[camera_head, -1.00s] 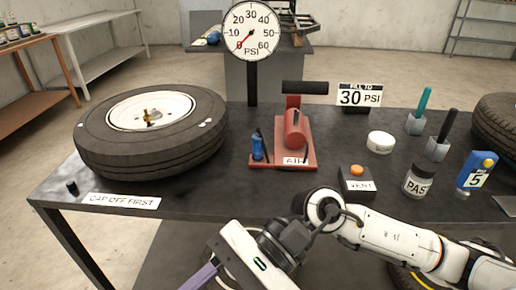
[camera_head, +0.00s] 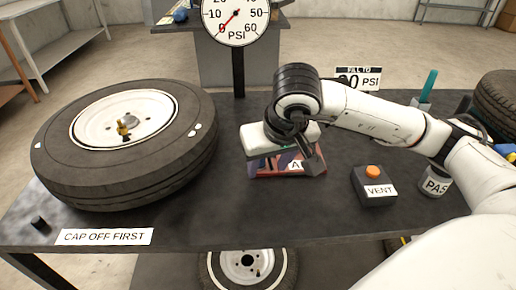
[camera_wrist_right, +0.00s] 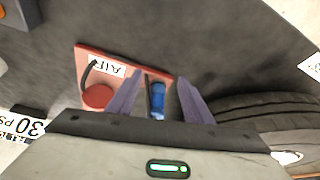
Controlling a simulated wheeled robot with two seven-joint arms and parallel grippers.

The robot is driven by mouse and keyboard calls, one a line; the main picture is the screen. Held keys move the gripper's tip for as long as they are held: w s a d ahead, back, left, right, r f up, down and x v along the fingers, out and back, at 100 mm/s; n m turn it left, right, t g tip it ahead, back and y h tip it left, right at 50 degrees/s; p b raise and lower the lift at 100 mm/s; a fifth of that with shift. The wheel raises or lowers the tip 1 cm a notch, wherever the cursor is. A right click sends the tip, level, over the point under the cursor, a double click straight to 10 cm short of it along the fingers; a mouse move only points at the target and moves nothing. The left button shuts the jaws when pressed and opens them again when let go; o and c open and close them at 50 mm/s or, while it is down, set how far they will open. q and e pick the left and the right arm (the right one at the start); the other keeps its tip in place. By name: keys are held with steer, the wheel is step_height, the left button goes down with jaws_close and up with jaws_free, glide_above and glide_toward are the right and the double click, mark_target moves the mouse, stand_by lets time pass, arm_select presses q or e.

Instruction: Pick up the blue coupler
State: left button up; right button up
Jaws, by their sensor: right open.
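The blue coupler (camera_wrist_right: 157,100) stands at one edge of the red AIR base (camera_wrist_right: 88,60) in the right wrist view. My right gripper (camera_wrist_right: 160,79) is open, with one purple finger on each side of the coupler in the picture. I cannot tell how far the fingertips are above it. In the head view my right gripper and wrist cover most of the red AIR base (camera_head: 308,171), and the coupler is largely hidden there. My left gripper is not in view.
A tire (camera_head: 125,150) lies left of the gripper on the table (camera_head: 230,225). A pressure gauge (camera_head: 236,15) stands behind. A VENT box (camera_head: 375,187) with an orange button and a PASTE jar (camera_head: 434,184) are to the right. The table front is mostly clear.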

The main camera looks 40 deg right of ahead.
steer(key=shift+w+d, duration=0.15)
steer(key=shift+w, duration=0.45)
steer(key=w, duration=0.1)
steer(key=w+d, duration=0.1)
steer(key=w, duration=0.1)
steer(key=w+p, duration=0.1)
steer(key=shift+w+d+f, duration=0.15)
steer(key=shift+f, duration=0.4)
steer(key=shift+w, duration=0.1)
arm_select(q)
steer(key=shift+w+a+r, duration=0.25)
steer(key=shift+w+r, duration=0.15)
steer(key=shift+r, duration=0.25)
arm_select(e)
jaws_close()
